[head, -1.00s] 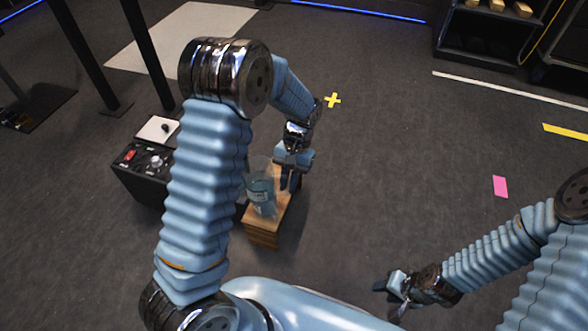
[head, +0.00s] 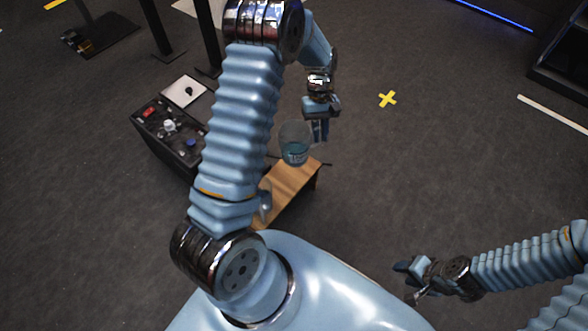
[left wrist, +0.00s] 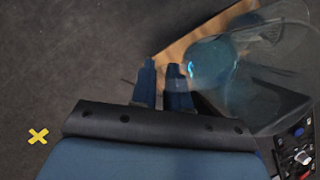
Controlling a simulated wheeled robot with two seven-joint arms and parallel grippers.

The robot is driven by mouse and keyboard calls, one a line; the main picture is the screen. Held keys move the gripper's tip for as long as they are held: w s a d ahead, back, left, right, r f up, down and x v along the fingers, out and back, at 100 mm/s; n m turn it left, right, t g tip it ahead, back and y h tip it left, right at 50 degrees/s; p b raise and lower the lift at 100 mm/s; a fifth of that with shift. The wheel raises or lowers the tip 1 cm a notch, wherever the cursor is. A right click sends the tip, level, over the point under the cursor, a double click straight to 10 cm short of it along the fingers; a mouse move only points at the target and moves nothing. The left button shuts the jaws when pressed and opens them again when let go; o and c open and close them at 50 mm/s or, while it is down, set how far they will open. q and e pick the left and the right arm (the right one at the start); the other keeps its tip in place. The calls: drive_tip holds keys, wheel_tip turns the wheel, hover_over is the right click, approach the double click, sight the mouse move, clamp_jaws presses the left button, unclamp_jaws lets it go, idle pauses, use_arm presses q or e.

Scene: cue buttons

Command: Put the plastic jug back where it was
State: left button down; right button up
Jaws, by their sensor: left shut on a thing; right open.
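The clear plastic jug (head: 295,145), with a blue lower part, is at my left gripper (head: 319,132), which is shut on it. In the head view the jug overlaps the far end of a small wooden table (head: 288,192); a gap beneath it is hard to judge. In the left wrist view the see-through jug (left wrist: 255,70) lies right of my left fingers (left wrist: 164,82), with the wooden top (left wrist: 188,38) behind it; the exact grip point is unclear. My right gripper (head: 408,278) is open and empty at the lower right, over the floor.
A dark console (head: 165,125) with a red button, a white knob and a blue button stands left of the table, partly behind my left arm. A clear object (head: 265,203) shows at the table's near left side, partly hidden. A yellow floor cross (head: 387,99) lies on open floor.

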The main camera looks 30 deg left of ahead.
use_arm(q)
drive_tip(key=w+a+f+n+t+h, duration=0.1)
drive_tip(key=w+a+f+n+t, duration=0.15)
drive_tip(key=a+n, duration=0.35)
drive_tip(key=shift+g+h, duration=0.3)
drive_tip(key=shift+g, duration=0.15)
drive_tip(key=shift+d+f+b, duration=0.1)
drive_tip(key=shift+f+b, duration=0.55)
drive_tip(key=shift+f, duration=4)
drive_tip(key=shift+f, duration=0.2)
drive_tip(key=c, duration=1.1)
unclamp_jaws()
